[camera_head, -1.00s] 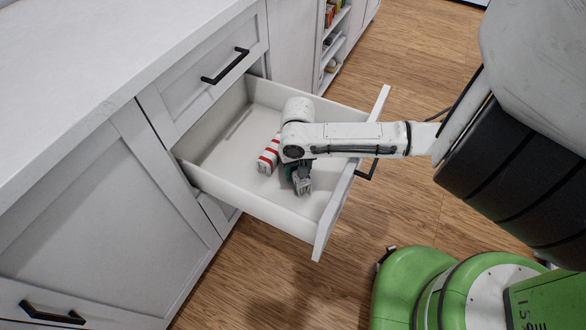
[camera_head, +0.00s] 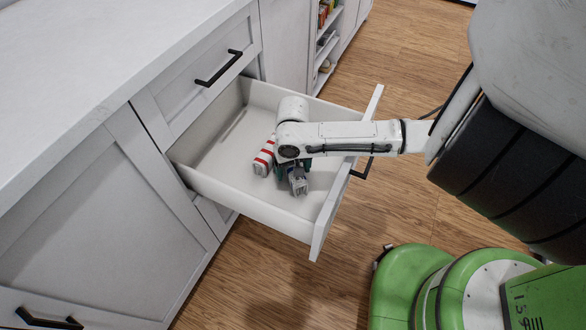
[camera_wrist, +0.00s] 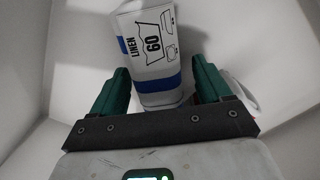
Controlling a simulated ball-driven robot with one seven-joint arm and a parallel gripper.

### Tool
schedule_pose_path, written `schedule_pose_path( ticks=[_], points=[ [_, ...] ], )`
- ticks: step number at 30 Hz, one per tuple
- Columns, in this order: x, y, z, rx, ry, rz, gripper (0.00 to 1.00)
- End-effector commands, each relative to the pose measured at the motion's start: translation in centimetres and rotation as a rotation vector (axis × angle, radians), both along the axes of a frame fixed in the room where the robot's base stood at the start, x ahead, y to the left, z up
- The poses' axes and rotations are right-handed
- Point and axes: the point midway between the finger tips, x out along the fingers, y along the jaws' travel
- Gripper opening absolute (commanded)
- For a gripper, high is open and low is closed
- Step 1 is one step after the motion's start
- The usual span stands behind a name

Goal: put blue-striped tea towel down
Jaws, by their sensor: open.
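The blue-striped tea towel (camera_wrist: 150,50) shows in the wrist view as a white folded piece with blue bands and a printed "LINEN 60" label. It lies between the two green fingers of my gripper (camera_wrist: 160,68), with visible gaps on both sides. My gripper is open, and it also shows in the head view (camera_head: 297,180), inside the open drawer (camera_head: 240,192). The blue-striped towel is hidden behind my arm and gripper in the head view.
A red-and-white striped item (camera_head: 264,158) lies in the drawer just left of my gripper. The drawer's left and back floor is bare. Its front panel (camera_head: 345,180) stands under my forearm. A pale countertop (camera_head: 70,60) is at upper left.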

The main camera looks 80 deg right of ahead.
Motion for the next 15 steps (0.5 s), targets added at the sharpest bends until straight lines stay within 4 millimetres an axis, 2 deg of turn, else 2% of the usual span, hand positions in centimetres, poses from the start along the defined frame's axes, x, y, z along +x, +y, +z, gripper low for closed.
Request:
schedule_pose_path(
  ticks=[9, 15],
  points=[
    [0.1, 0.0, 6.3, 0.0, -0.004, 0.0, 0.77],
    [0.0, 0.0, 9.8, 0.0, -0.001, -0.001, 0.77]
  ],
)
